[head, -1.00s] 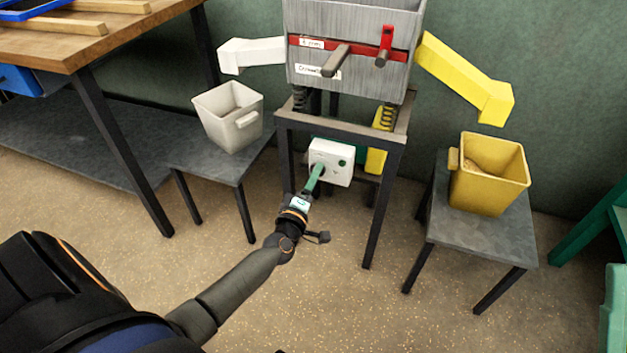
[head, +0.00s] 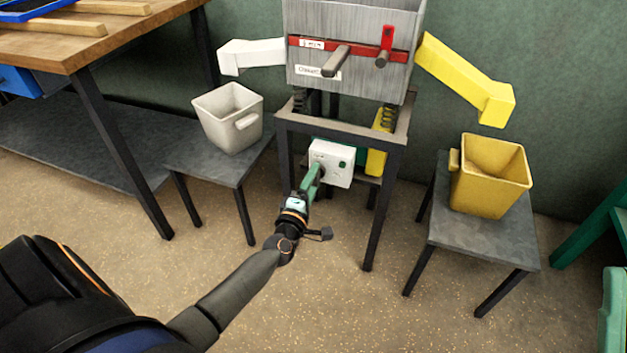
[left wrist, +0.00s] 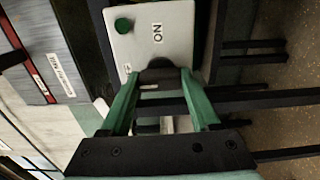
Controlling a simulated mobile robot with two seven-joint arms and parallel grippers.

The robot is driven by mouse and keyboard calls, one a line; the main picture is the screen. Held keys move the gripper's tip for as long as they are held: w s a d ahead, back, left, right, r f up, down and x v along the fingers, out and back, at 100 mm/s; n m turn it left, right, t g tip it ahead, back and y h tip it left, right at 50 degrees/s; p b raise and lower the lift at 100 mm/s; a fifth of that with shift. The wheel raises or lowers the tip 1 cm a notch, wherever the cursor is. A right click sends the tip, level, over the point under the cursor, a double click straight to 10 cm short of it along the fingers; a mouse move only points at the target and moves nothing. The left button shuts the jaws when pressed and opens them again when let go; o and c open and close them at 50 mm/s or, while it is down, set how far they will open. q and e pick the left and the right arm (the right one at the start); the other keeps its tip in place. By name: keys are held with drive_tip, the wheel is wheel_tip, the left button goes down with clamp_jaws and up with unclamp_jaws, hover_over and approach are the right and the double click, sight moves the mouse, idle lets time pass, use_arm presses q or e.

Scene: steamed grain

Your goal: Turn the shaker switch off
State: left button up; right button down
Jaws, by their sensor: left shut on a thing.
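The shaker's white switch box (head: 333,162) hangs under the shaker's metal stand, with a green round part on its face. In the left wrist view the box face (left wrist: 176,40) fills the top middle, with the green round part (left wrist: 124,25), a sideways "ON" label and a dark rotary knob (left wrist: 158,76). My left gripper (head: 317,168) reaches the box from below. In the left wrist view its green fingers (left wrist: 158,84) are on either side of the knob, shut on it. The fingers partly hide the knob and smaller label. My right gripper is not seen.
The grey shaker (head: 350,45) stands above on its dark-legged stand (head: 397,135). A white bin (head: 228,115) sits on a low table at left, a yellow bin (head: 487,180) on another at right. A wooden workbench (head: 130,35) is at upper left. The front floor is clear.

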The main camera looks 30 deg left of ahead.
use_arm(q)
drive_tip(key=o, duration=1.4)
drive_tip(key=shift+c, duration=0.2)
drive_tip(key=p+v, duration=0.3)
drive_tip(key=v, duration=0.9)
drive_tip(key=shift+s, duration=0.3)
